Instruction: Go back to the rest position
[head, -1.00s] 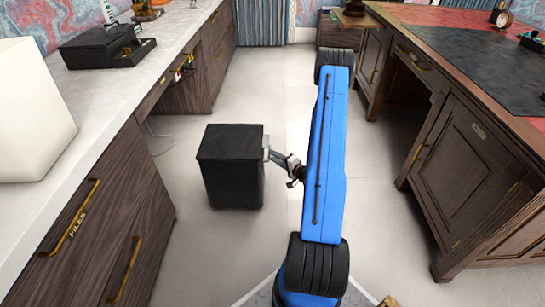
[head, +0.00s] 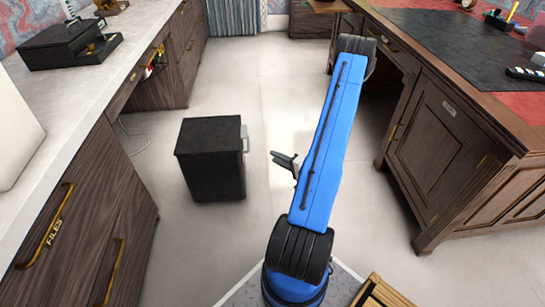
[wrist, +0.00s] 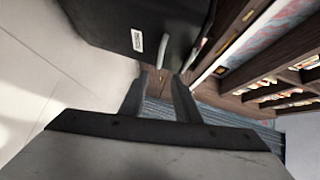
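My gripper (head: 278,158) is in the middle of the head view, to the right of a small black cabinet (head: 205,168) and apart from it. The cabinet stands on the floor with a light grey handle (head: 244,138) on its right side. In the wrist view my gripper (wrist: 160,80) shows two dark fingers with a clear gap and nothing between them.
A long counter with dark drawers (head: 85,215) runs along the left. A wooden desk (head: 440,140) with a red and black top stands at the right. A slatted wooden thing (head: 382,292) is at the bottom edge.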

